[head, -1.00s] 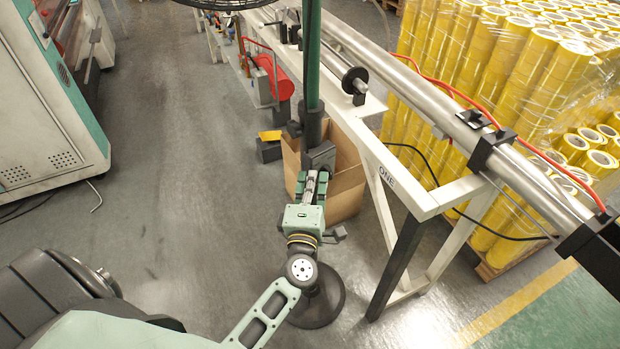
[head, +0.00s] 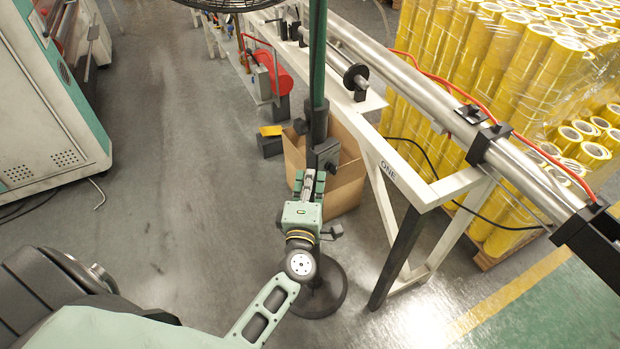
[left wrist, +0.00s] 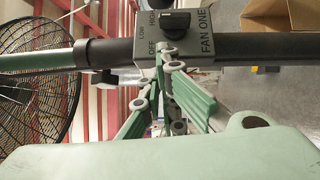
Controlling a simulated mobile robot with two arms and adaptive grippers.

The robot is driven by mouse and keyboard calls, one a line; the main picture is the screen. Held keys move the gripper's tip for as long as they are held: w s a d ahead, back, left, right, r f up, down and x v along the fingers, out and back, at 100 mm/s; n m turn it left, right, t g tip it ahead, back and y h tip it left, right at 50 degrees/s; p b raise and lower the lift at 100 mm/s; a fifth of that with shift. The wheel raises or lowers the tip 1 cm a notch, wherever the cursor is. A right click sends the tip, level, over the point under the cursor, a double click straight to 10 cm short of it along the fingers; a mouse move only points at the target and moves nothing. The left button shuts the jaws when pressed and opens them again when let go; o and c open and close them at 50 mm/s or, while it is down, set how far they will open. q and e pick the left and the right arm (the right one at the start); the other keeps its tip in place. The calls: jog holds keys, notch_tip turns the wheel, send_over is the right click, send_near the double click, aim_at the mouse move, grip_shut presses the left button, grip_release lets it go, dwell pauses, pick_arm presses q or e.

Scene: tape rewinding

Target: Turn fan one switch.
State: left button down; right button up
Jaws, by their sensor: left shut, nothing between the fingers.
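The fan one switch is a grey box (head: 323,153) on the fan's dark pole in the head view. Its black knob (head: 331,166) shows on the near side. In the left wrist view the box (left wrist: 205,47) reads FAN ONE, OFF, LOW and HIGH, with the black knob (left wrist: 175,22) near the top. My left gripper (head: 311,174) is shut and empty, just below and left of the knob. In the left wrist view its fingertips (left wrist: 169,52) overlap the box next to the knob; I cannot tell whether they touch. My right gripper is not in view.
The black fan cage (head: 225,3) is at the top edge. A cardboard box (head: 343,190) stands behind the pole. A white frame (head: 440,190) marked ONE carries a long metal roller (head: 520,170) at right. Yellow tape rolls (head: 500,60) stand beyond. Floor at left is clear.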

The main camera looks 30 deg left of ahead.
aim_at(332, 167)
pick_arm(q)
jog(key=a+r+b+v, duration=0.1)
jog(key=b+v, duration=0.2)
jog(key=v, duration=0.8)
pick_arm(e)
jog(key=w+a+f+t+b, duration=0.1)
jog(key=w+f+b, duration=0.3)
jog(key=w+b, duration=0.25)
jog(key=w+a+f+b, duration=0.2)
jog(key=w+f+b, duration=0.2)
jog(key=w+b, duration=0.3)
pick_arm(q)
jog(key=w+a+f+m+t+h+b, duration=0.1)
jog(key=a+f+m+t+h+b, duration=0.3)
jog(key=m+h+b, duration=0.75)
jog(key=w+a+f+m+t+h+b, duration=0.15)
jog(key=f+m+h+b, duration=0.5)
jog(key=m, duration=0.95)
jog(key=w+f+x, duration=0.1)
jog(key=x, duration=1.2)
jog(key=shift+a+t, duration=0.15)
jog(key=shift+t, duration=0.2)
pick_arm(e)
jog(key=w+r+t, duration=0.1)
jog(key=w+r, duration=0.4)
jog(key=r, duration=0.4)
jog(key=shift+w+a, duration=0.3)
